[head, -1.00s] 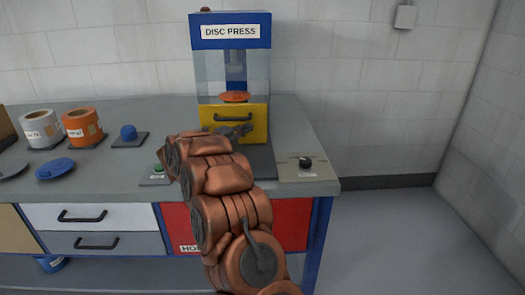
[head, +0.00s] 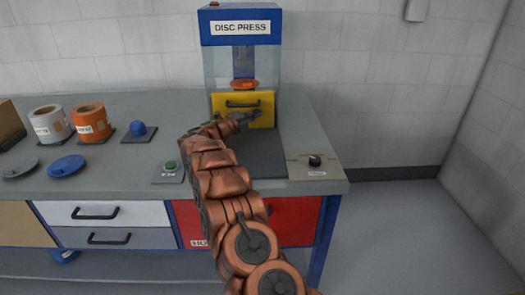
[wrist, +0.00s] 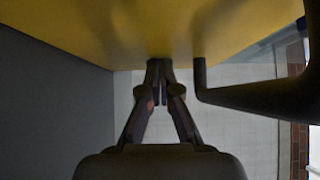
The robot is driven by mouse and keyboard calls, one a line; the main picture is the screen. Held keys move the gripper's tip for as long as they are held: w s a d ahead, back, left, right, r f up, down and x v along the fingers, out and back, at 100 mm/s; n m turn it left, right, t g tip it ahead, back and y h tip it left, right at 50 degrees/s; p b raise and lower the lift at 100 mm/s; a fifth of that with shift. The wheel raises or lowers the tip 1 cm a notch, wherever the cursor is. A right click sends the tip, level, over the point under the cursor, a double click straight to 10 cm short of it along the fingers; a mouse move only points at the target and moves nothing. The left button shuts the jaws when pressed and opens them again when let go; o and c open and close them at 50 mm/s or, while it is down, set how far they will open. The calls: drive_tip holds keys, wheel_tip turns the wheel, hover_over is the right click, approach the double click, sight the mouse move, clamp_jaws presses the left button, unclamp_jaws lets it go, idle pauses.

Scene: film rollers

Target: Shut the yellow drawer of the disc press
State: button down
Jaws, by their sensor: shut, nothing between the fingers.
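The disc press (head: 241,28) stands at the back of the bench, blue on top with a clear chamber. Its yellow drawer (head: 229,99) faces me, with a dark bar handle (head: 243,104). I cannot tell whether it is flush with the press. An orange disc (head: 243,85) shows just above the drawer's top edge. My gripper (head: 254,115) is shut and empty at the drawer front, below the handle. In the wrist view, the shut fingertips (wrist: 160,64) meet or nearly meet the yellow face (wrist: 120,30), beside the handle (wrist: 265,97).
A green button (head: 170,166) is left of my arm and a black knob (head: 315,160) is right of it. A blue knob (head: 138,130), film rolls (head: 90,122) and blue lid (head: 66,165) lie left. The bench top before the press is mostly clear.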

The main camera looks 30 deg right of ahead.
drive_tip(key=shift+w+r, duration=0.2)
idle(0.4)
drive_tip(key=shift+a+f, duration=0.1)
